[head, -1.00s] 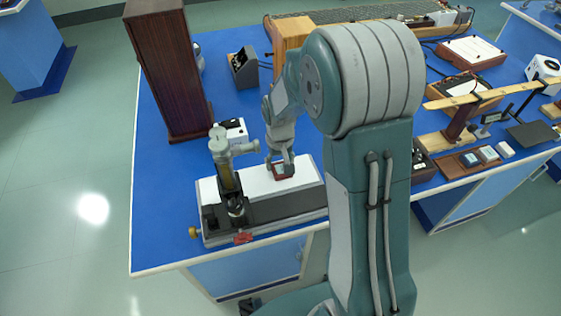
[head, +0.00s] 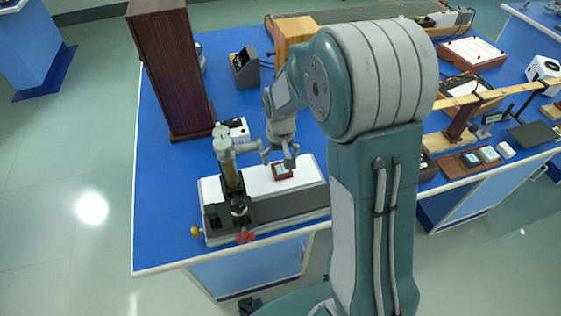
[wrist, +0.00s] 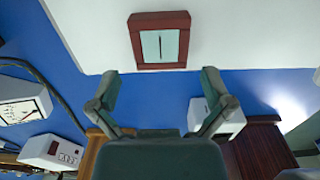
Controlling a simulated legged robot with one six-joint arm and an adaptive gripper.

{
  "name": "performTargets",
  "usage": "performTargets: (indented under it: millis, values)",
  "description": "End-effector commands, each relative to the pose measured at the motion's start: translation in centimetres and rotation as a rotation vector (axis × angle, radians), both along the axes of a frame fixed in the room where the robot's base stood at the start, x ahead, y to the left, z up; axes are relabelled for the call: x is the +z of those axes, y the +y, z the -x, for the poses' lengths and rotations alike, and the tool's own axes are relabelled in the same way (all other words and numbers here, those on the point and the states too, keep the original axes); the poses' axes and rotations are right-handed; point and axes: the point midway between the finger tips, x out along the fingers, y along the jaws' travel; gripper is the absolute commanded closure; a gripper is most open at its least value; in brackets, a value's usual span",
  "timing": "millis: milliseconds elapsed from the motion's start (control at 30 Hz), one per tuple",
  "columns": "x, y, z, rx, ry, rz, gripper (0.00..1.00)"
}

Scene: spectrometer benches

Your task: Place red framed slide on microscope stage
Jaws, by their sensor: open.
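The red framed slide (head: 283,171) lies flat on the white top of a long grey-and-white base (head: 309,176). In the wrist view the slide (wrist: 160,42) shows a square red frame around a pale pane with a dark line. The microscope (head: 228,165) stands upright on the left part of this base, apart from the slide. Its stage is too small to make out clearly. My gripper (head: 281,160) is open and empty just above the slide. In the wrist view its spread fingers (wrist: 159,82) lie below the slide in the picture, not around it.
A tall dark wooden cabinet (head: 171,70) stands behind the microscope, with a small white box (head: 236,128) between them. A red knob-like part (head: 245,236) sits at the base's front edge. Blue bench top (head: 160,215) is clear at left.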

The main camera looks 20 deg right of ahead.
Motion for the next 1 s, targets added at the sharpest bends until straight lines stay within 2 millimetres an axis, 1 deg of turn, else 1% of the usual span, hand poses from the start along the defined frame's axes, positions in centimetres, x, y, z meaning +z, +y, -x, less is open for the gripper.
performTargets:
  millis: [33, 200, 400, 500, 667, 767, 833, 1000]
  values:
    - [1.2, 0.0, -0.1, 0.000, -0.007, 0.000, 0.00]
    - [4.9, 0.0, -0.1, 0.000, -0.007, -0.001, 0.00]
    - [8.4, 0.0, -0.1, 0.000, -0.004, 0.000, 0.00]
    - [9.5, 0.0, -0.1, 0.000, -0.002, 0.000, 0.00]
    - [10.5, 0.0, 0.2, 0.000, -0.008, 0.000, 0.00]
    - [11.8, 0.0, 1.1, 0.000, -0.034, 0.000, 0.00]
    - [13.1, 0.0, 2.3, 0.000, -0.065, -0.001, 0.00]
    - [16.6, 0.0, 6.4, 0.001, -0.163, -0.001, 0.00]
